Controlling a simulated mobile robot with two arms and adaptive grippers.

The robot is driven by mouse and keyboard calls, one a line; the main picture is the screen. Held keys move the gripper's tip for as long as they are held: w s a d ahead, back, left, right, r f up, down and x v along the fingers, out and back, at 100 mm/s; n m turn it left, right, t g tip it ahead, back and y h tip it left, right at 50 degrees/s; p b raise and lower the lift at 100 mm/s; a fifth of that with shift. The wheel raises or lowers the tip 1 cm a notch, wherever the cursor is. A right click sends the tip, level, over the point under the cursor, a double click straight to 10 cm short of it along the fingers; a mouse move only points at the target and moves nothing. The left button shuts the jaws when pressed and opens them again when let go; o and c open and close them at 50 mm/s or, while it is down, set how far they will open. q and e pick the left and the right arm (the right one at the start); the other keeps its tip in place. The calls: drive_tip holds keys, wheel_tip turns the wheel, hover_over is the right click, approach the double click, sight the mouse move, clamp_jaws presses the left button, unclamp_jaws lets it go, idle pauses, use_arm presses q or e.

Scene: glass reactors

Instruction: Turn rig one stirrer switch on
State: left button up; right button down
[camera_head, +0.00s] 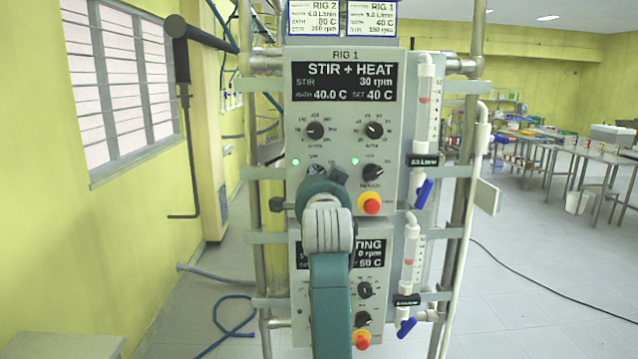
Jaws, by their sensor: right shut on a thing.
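The rig one panel (396,217) is a light grey box with a black display (343,82) reading STIR + HEAT, 30 rpm, bath 40.0 C and set 40 C. My right gripper (325,177) is at the lower left switch of this panel, the stirrer switch (316,169), and is shut on it. The fingers and wrist hide most of the switch, so its angle is hard to read. A green lamp (295,161) is lit beside it. The heater switch (373,172) is to the right with another lit green lamp (355,161). My left gripper is out of view.
A red stop button (370,204) on a yellow base sits close to the right of my wrist. Flow tubes with blue valves (423,193) run along the right side. A second panel (376,278) is below, partly behind my arm. Metal posts frame the rig.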

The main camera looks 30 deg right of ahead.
drive_tip(key=shift+f+m, duration=0.15)
drive_tip(key=shift+m, duration=0.15)
idle(0.4)
drive_tip(key=c, duration=1.5)
unclamp_jaws()
drive_tip(key=v, duration=0.7)
drive_tip(key=shift+s+a, duration=0.15)
